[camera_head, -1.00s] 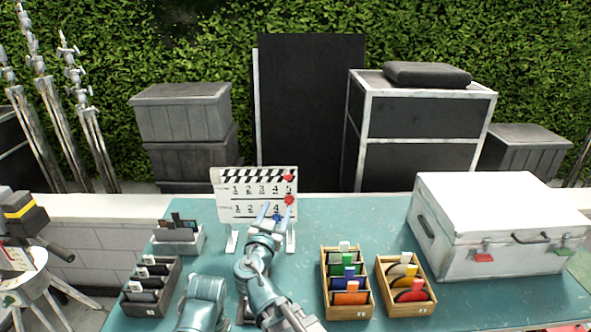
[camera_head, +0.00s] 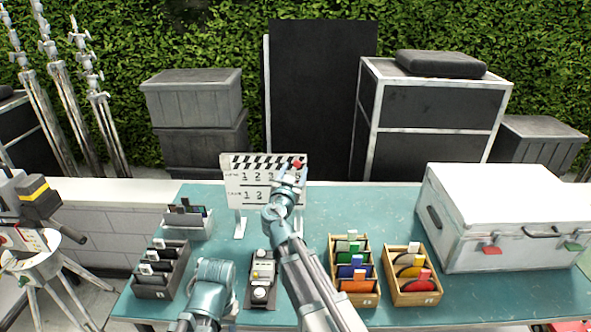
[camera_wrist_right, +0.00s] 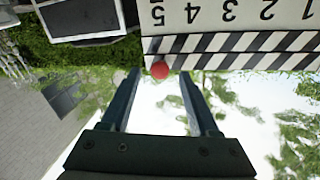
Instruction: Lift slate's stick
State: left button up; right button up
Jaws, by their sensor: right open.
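The white slate (camera_head: 233,190) stands upright at the back edge of the teal table. Its black-and-white striped stick (camera_head: 245,161) lies along its top, with a red knob (camera_head: 297,164) at the right end. My right gripper (camera_head: 292,171) is open in front of the slate's upper right part and hides some of it. In the right wrist view the slate appears upside down, and the red knob (camera_wrist_right: 160,70) lies between the open fingertips (camera_wrist_right: 160,76), with a gap on each side. My left arm shows at the lower left, but its fingers cannot be made out.
Wooden boxes of coloured cards (camera_head: 334,290) (camera_head: 392,292) stand right of my right arm. A dark card box (camera_head: 150,290), a grey holder (camera_head: 187,230) and a small device (camera_head: 263,272) stand to the left. A white case (camera_head: 490,200) fills the table's right side.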

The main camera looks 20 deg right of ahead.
jog(key=shift+x, duration=0.8)
grip_shut()
dwell(1.0)
